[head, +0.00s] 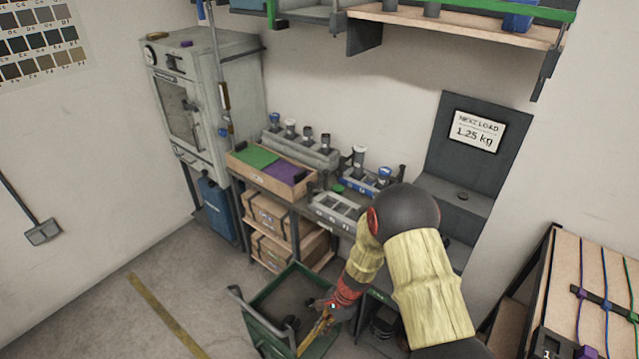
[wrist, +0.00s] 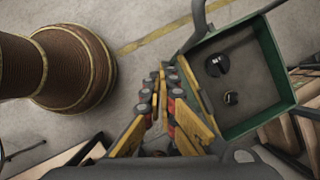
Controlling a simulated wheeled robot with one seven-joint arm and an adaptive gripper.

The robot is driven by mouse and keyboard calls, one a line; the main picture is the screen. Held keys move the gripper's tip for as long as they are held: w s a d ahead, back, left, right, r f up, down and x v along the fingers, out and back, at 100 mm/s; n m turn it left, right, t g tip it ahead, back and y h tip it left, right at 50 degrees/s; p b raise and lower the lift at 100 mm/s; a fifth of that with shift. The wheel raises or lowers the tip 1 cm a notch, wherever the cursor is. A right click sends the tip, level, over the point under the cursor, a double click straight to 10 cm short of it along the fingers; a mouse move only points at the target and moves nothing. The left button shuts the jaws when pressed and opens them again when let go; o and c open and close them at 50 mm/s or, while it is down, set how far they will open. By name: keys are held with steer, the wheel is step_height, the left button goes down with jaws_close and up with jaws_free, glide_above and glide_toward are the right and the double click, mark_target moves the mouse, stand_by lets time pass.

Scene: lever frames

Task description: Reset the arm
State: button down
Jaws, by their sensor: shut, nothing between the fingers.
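My arm reaches down from the lower right in the head view. My gripper (head: 322,328) hangs at the near right side of a green open bin (head: 262,333), low over the floor. In the wrist view, the yellow, red and grey fingers of my gripper (wrist: 164,78) are together with nothing held. The green bin (wrist: 264,122) lies to their right there, beside and beneath them. I cannot tell whether the fingers touch its rim. The arm hides part of the workbench behind it.
The bin holds a dark round weight (wrist: 217,65) and a smaller dark piece (wrist: 232,98). Behind stand a workbench with a tray (head: 300,187) of green and purple mats, a grey cabinet (head: 190,90) and a sign (head: 477,130). A wooden rack (head: 590,260) is right.

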steer(key=s+d+r+n+t+h, duration=0.1)
steer(key=s+d+r+n, duration=0.3)
steer(key=r, duration=1.2)
steer(key=s+d+r+n+t+h, duration=0.1)
steer(key=s+d+r+n+t, duration=0.3)
steer(key=r, duration=1.2)
steer(key=s+d+r+n+t+h, duration=0.2)
steer(key=s+d+r+n, duration=0.2)
steer(key=s+d+r, duration=0.6)
steer(key=v, duration=0.7)
steer(key=shift+s, duration=0.15)
steer(key=shift+a, duration=0.1)
